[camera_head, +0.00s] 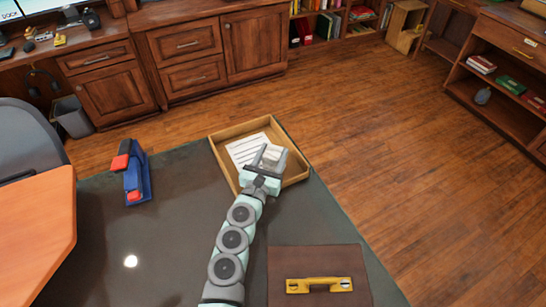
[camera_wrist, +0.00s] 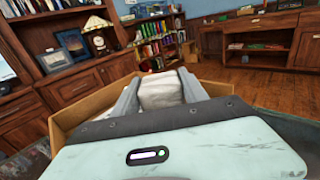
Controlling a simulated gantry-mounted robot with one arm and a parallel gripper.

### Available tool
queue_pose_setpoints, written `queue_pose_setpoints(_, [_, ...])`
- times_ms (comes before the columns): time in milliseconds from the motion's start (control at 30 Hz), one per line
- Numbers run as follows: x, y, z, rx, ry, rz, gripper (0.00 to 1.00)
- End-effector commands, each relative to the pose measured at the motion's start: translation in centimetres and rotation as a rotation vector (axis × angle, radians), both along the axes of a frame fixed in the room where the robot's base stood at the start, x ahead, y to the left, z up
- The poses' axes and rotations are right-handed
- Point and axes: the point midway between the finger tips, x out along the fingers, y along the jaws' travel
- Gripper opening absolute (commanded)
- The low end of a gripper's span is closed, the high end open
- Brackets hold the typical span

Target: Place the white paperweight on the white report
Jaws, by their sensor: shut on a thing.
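My gripper (camera_head: 268,160) reaches over a shallow wooden tray (camera_head: 295,178) at the far edge of the dark table. It is shut on the white paperweight (camera_wrist: 159,91), a pale block between the two fingers in the wrist view. In the head view the paperweight (camera_head: 275,156) is partly hidden by the fingers. The white report (camera_head: 243,149), a sheet with printed lines, lies in the tray, left of and partly beneath my gripper. I cannot tell whether the paperweight touches the report.
A blue and red stapler-like object (camera_head: 135,175) stands on the table at left. An orange-topped surface (camera_head: 35,225) and a grey chair (camera_head: 25,140) are at far left. Bare table surrounds my arm.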

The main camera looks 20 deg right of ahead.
Motion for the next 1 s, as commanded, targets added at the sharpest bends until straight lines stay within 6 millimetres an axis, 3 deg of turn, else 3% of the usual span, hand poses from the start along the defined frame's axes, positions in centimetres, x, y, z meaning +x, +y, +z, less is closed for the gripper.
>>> queue_pose_setpoints(500, [0.01,-0.03,-0.82,-0.001,-0.002,-0.001,0.00])
queue_pose_setpoints(533, [0.00,-0.01,-0.74,0.000,-0.001,-0.001,0.53])
queue_pose_setpoints(767, [0.00,0.00,-0.75,0.001,-0.001,0.000,0.72])
queue_pose_setpoints(1000, [0.00,0.01,-0.74,0.001,-0.001,0.000,0.73])
